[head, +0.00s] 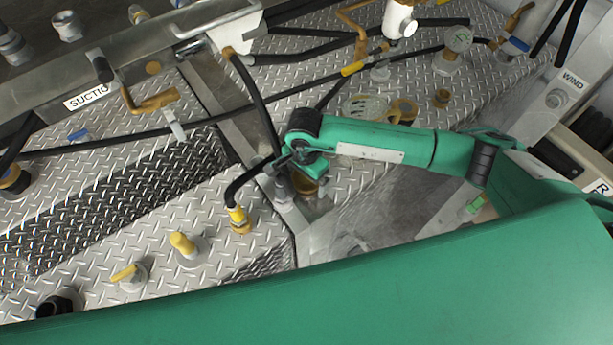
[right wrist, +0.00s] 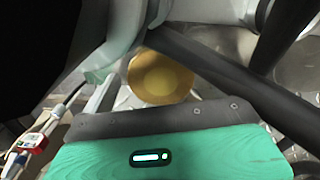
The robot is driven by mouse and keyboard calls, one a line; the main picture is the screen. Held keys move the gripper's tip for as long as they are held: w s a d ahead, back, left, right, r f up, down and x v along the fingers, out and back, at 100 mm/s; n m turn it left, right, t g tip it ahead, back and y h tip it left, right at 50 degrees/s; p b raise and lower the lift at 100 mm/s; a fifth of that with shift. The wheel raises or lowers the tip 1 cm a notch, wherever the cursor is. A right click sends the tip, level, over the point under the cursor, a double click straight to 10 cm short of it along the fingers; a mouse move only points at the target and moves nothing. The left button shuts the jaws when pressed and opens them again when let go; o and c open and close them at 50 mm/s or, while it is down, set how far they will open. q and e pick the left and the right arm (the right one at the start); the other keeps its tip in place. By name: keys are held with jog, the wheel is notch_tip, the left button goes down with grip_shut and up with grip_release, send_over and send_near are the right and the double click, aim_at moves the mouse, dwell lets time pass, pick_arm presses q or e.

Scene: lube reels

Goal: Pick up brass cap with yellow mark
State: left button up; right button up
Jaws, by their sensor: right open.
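The brass cap with a yellow mark (right wrist: 160,78) shows in the right wrist view as a round brass disc with a paler yellow centre, just beyond the gripper's body. In the head view, a brass piece (head: 308,186) that looks like the same cap sits under my right gripper (head: 291,178), partly hidden by it. My right gripper is open and empty, pointing down close to the cap. I cannot tell how its fingers stand around the cap. My left gripper is not in view.
A black hose (head: 258,100) runs down beside the gripper and crosses near the cap in the wrist view (right wrist: 235,85). A yellow-collared hose end (head: 238,218) and yellow-topped fittings (head: 184,245) stand to the left on diamond plate.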

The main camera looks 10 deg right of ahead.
jog(key=c, duration=1.1)
jog(key=shift+r, duration=0.1)
